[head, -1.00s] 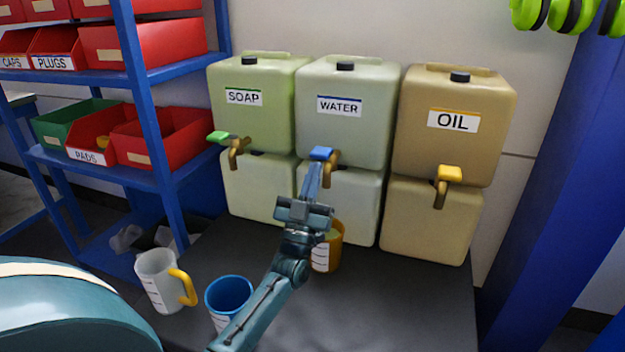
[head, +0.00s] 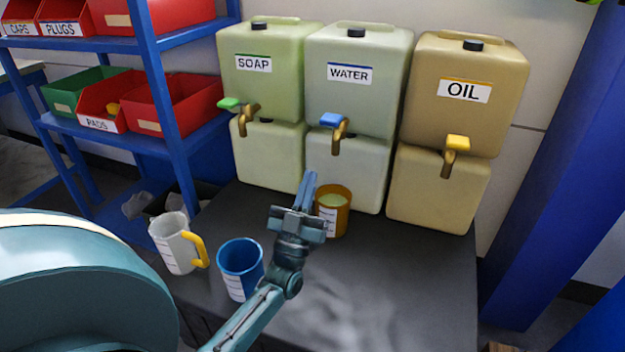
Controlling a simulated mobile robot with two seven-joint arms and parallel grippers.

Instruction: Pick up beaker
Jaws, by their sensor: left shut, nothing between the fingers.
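An amber beaker (head: 333,212) with a white marked label and pale green liquid inside stands upright on the dark bench top below the water tap. A blue beaker (head: 240,268) with a white label stands nearer, left of my arm. A white jug (head: 176,243) with a yellow handle stands left of the blue beaker. My left gripper (head: 309,176) is shut and empty. In the picture its fingers lie just left of the amber beaker and below the blue tap lever (head: 333,120); its wrist covers part of the bench. My right gripper is not in view.
Tanks labelled soap (head: 262,85), water (head: 357,90) and oil (head: 465,110) line the back of the bench (head: 400,290). A blue shelf with red and green bins stands left, a blue post (head: 560,170) right. The bench's right front is clear.

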